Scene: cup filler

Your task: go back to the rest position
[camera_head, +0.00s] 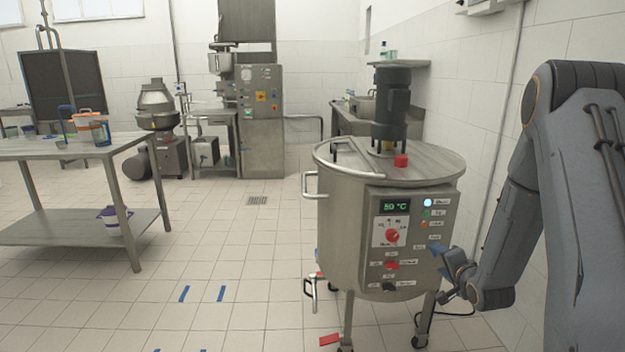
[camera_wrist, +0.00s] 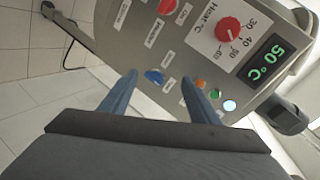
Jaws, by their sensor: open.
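My gripper (camera_head: 447,272) is in front of the steel mixing tank (camera_head: 342,228), close to the right side of its control panel. In the wrist view my gripper (camera_wrist: 160,95) is open, with two blue fingers apart and nothing between them. The fingers point at the panel (camera_wrist: 178,52). A blue knob (camera_wrist: 154,76) shows between and beyond the fingertips. A red heat knob (camera_wrist: 228,30) and a green display (camera_wrist: 268,60) reading 50 °C are on the panel. A blue-white light (camera_wrist: 229,105) is lit. I cannot tell whether a fingertip touches the panel.
A steel table (camera_head: 60,150) with a bucket (camera_head: 92,128) and cups stands at the left. The tiled floor between table and tank is clear, with blue tape marks (camera_head: 184,293). A wall (camera_head: 480,90) runs close on the right. The tank stands on legs with castors.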

